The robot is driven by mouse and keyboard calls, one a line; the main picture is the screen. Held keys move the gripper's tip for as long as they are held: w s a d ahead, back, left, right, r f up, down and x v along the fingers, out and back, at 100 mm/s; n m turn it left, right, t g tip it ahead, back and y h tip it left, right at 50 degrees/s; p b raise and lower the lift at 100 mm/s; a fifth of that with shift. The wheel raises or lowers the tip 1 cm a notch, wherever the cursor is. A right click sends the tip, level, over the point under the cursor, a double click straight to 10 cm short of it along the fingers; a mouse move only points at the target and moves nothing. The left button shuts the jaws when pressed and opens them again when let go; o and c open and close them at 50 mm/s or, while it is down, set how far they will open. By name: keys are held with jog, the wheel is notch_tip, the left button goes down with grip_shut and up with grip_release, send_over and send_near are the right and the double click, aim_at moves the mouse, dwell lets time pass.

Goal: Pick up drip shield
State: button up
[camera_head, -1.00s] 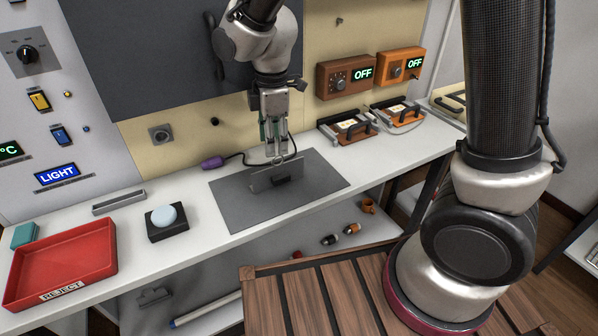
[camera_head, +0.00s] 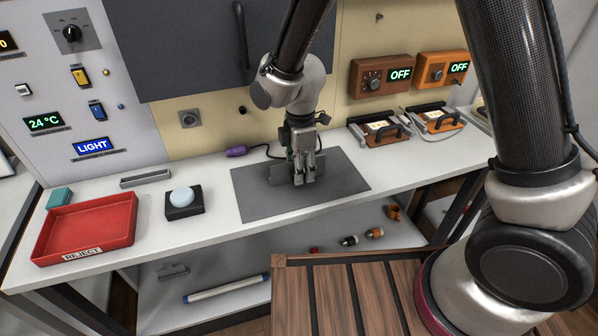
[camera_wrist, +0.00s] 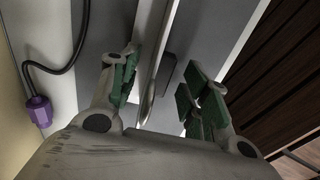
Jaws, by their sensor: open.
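The thin grey plate that I take to be the drip shield (camera_head: 279,174) stands on edge on the dark grey mat (camera_head: 252,204) on the bench. My gripper (camera_head: 304,177) points down over the mat and hides part of the plate. In the wrist view the plate (camera_wrist: 159,55) is seen nearly edge-on, with a small black block (camera_wrist: 169,67) on its right side. The green-padded fingers of my gripper (camera_wrist: 161,80) are open on either side of the plate. A gap shows on the right; contact on the left cannot be told.
A purple plug (camera_head: 236,152) with a black cable lies behind the mat. A push-button box (camera_head: 184,209) and a red reject tray (camera_head: 87,228) stand to the left. Two orange-brown control boxes (camera_head: 380,76) (camera_head: 442,69) reading OFF are on the back wall.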

jog(key=shift+f, duration=0.65)
grip_shut()
jog(key=shift+r, duration=0.1)
notch_tip(320, 180, up, 10)
